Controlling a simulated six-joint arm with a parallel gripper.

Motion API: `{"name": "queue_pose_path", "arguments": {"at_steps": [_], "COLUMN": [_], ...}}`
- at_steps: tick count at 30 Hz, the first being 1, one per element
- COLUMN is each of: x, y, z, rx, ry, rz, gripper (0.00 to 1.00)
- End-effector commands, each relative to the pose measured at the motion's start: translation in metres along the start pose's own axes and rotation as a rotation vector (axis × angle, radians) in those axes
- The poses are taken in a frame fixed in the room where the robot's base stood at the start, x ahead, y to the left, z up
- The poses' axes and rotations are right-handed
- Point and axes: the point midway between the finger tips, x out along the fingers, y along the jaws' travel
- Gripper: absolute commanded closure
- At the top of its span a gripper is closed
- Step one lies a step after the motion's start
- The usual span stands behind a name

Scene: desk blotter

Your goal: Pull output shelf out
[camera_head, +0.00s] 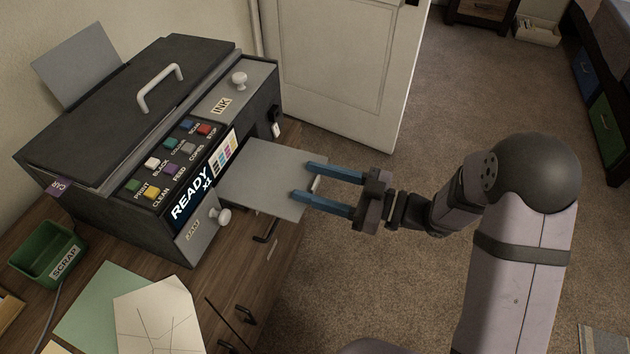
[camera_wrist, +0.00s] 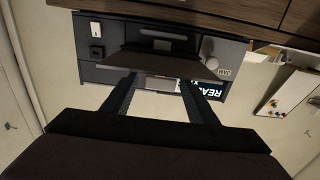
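The printer (camera_head: 150,130) stands on the desk at the left in the head view. Its flat grey output shelf (camera_head: 262,172) sticks out of the front toward the right, and a small pale handle (camera_head: 316,184) is at its outer edge. My gripper (camera_head: 301,181) is open at that edge, with one blue finger on each side of the handle. In the wrist view the shelf (camera_wrist: 160,64) appears dark, upside down, between and beyond the fingertips (camera_wrist: 158,77). Whether the fingers touch the handle cannot be told.
The JAM panel with its white knob (camera_head: 219,216) is beside the shelf. A green scrap tray (camera_head: 46,252) and papers (camera_head: 155,312) lie on the desk. Desk drawers with dark handles (camera_head: 266,232) are below the shelf. A white door (camera_head: 340,70) stands behind; carpet at the right is open.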

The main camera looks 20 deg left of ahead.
Motion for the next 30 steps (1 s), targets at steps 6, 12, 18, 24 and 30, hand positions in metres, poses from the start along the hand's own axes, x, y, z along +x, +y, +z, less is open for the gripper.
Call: {"name": "queue_pose_path", "arguments": {"at_steps": [6, 12, 18, 24, 30], "x": [-0.004, -0.026, -0.053, -0.07, -0.074], "y": [0.001, 0.001, 0.001, 0.001, 0.0], "z": [0.0, 0.0, 0.0, 0.0, 0.0], "rx": [0.0, 0.001, 0.001, 0.0, 0.0], "ry": [0.0, 0.0, -0.001, 0.001, 0.0], "rz": [0.002, 0.005, 0.004, 0.002, 0.0], "gripper": [0.47, 0.47, 0.47, 0.47, 0.47]}}
